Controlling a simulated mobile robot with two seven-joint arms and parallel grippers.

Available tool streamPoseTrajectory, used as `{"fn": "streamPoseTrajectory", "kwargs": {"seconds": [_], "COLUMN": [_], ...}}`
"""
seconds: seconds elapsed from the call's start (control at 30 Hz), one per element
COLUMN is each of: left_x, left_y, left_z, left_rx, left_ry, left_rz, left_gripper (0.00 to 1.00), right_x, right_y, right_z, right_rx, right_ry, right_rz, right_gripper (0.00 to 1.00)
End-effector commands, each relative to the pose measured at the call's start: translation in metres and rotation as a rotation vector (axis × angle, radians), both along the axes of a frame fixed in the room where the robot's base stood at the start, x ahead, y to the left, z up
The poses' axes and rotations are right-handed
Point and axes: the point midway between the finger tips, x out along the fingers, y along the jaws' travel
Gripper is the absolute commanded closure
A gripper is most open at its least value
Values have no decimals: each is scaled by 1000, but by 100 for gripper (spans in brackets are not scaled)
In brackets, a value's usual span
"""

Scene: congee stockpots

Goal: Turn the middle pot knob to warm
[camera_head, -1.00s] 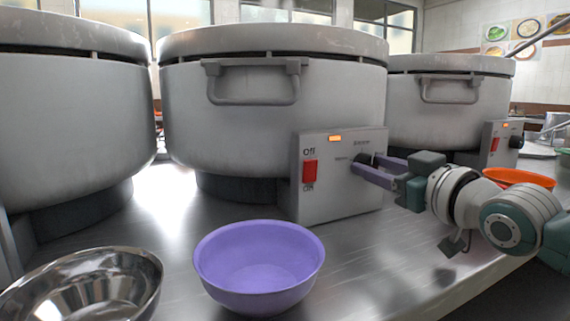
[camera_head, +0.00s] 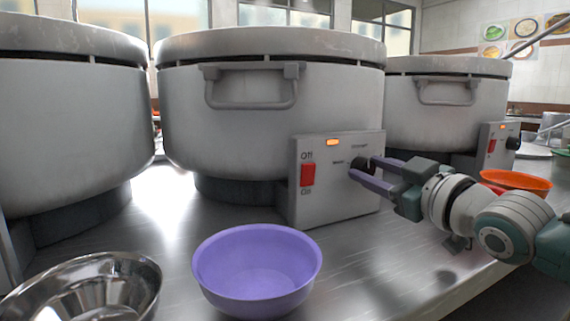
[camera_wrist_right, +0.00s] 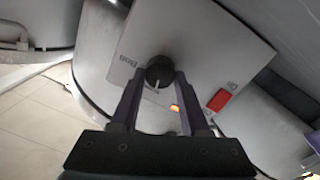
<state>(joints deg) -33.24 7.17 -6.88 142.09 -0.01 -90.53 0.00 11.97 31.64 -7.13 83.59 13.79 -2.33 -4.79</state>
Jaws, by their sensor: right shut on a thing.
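The middle pot (camera_head: 270,110) is a large grey lidded stockpot. Its control box (camera_head: 335,195) has a red off/on switch (camera_head: 308,174), a lit orange lamp (camera_head: 332,142) and a round black knob (camera_head: 357,163). My right gripper (camera_head: 362,166) is shut on the knob, with its purple fingers on either side. In the right wrist view the knob (camera_wrist_right: 159,70) sits between the fingertips, and its pale pointer mark points down in the picture. A "Boil" label shows beside the knob there; the other dial labels are too small or hidden to read. My left gripper is not in view.
A purple bowl (camera_head: 257,268) and a steel bowl (camera_head: 85,290) stand in front on the steel counter (camera_head: 170,215). An orange bowl (camera_head: 517,180) is behind my right wrist. Similar pots stand to the left (camera_head: 65,120) and right (camera_head: 440,115).

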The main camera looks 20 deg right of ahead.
Motion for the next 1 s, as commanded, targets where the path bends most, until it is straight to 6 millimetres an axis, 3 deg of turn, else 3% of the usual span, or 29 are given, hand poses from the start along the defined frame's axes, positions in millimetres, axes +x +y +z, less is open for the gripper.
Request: {"fn": "streamPoseTrajectory", "kwargs": {"seconds": [0.4, 1.0], "left_x": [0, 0], "left_y": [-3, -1], "left_z": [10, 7], "left_rx": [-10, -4], "left_ry": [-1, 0], "left_rz": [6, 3], "left_gripper": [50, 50], "right_x": [0, 0], "right_y": [1, 1], "right_z": [-1, -3], "right_rx": [-391, -885], "right_ry": [-29, -70], "right_rz": [-1, 0], "right_gripper": [100, 100]}}
